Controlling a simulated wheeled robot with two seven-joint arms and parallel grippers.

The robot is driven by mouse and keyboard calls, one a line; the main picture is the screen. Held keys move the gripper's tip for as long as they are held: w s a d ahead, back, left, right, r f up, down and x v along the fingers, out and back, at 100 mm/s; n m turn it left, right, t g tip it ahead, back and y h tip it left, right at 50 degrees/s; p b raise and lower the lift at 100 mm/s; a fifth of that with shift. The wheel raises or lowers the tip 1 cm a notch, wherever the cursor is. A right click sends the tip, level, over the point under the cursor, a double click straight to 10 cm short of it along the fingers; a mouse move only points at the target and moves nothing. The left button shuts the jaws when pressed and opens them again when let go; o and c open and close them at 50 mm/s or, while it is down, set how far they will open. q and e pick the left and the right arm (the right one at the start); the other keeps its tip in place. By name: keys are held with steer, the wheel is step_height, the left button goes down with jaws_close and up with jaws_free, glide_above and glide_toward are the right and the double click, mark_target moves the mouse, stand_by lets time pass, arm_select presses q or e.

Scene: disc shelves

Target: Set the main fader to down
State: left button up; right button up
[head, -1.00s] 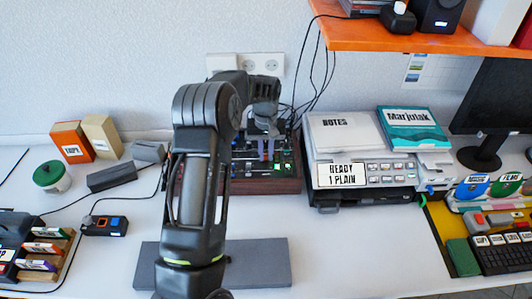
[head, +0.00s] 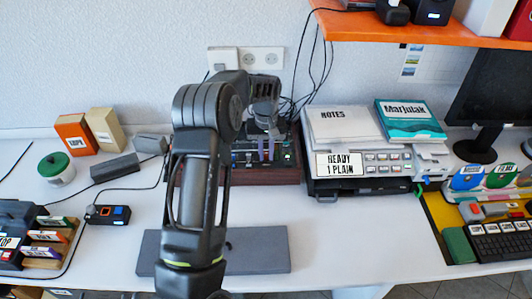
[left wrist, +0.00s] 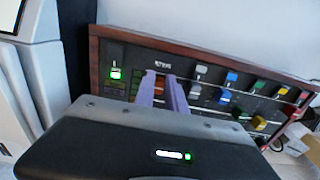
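The mixing console (head: 240,176), a dark panel with wooden sides, stands at the back of the table. In the left wrist view the console (left wrist: 104,62) shows several coloured fader caps and a lit green button. My left gripper (head: 266,150) reaches down over the console's panel. In the left wrist view its two purple fingers (left wrist: 162,92) are a narrow gap apart, beside the panel's left end. A red-orange cap (left wrist: 159,83) shows in that gap. I cannot tell whether the fingers press on it or which fader it belongs to. My right gripper is not in view.
A printer-like machine (head: 365,185) with a notes stack stands close to the right of the console. Cables hang behind it. An orange shelf (head: 420,30) overhangs at upper right.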

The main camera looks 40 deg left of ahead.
mark_target(266, 156)
arm_select(q)
steer(key=o, duration=0.4)
step_height(266, 156, up, 8)
steer(key=shift+f+b, duration=0.1)
steer(key=shift+b, duration=0.45)
